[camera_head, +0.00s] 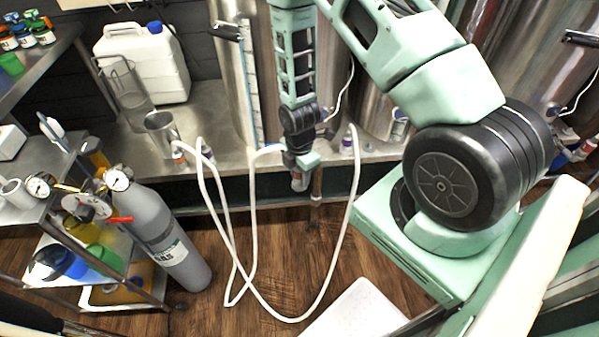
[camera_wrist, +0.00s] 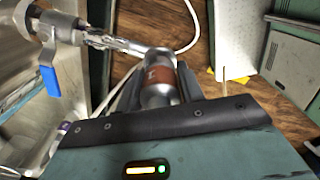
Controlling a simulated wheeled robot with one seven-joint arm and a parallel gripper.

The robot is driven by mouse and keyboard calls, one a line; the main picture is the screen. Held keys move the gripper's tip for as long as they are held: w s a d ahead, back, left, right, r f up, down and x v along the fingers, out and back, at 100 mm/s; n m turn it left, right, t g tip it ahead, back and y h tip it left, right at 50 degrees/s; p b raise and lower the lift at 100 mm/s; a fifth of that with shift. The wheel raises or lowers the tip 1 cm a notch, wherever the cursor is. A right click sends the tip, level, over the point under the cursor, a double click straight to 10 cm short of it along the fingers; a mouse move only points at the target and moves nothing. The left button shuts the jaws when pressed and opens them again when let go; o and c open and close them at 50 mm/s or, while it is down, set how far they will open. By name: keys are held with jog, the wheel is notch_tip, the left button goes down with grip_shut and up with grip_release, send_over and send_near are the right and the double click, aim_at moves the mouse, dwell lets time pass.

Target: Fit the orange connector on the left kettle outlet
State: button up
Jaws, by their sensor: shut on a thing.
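My gripper (camera_wrist: 160,92) is shut on a metal connector with an orange-brown band (camera_wrist: 160,77). The connector's silver head is at the far end, beyond the fingertips. A steel outlet (camera_wrist: 112,42) with a blue-handled valve (camera_wrist: 48,80) reaches from the left toward that head. They overlap in the wrist view, and I cannot tell whether they touch. In the head view, my gripper (camera_head: 300,170) hangs at the bench's front edge, before the left steel kettle (camera_head: 234,75). My arm hides most of the outlet there.
A white hose (camera_head: 232,245) loops from the bench down to the wooden floor. A grey gas cylinder (camera_head: 165,235) and a loaded cart stand at left. A steel cup (camera_head: 160,130) and small bottles sit along the bench (camera_head: 215,140). Another kettle (camera_head: 375,110) stands right of my gripper.

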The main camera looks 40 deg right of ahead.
jog(key=shift+f+b, duration=0.3)
jog(key=shift+f, duration=0.25)
jog(key=o, duration=1.1)
jog(key=shift+o, duration=0.2)
jog(key=shift+r, duration=0.1)
notch_tip(320, 180, up, 17)
jog(key=p, duration=0.1)
jog(key=s+a+r+m+p, duration=0.1)
jog(key=s+a+r+m, duration=0.3)
jog(key=a+r, duration=0.75)
jog(key=s+a+r+m, duration=0.3)
jog(key=s+a, duration=0.2)
jog(key=s, duration=0.2)
jog(key=s+a+r+m+p, duration=0.1)
jog(key=s+a+r+m, duration=0.1)
jog(key=s+a, duration=0.4)
jog(key=shift+s+r+m+y, duration=0.3)
jog(key=shift+s+r+m, duration=0.1)
jog(key=shift+r, duration=0.25)
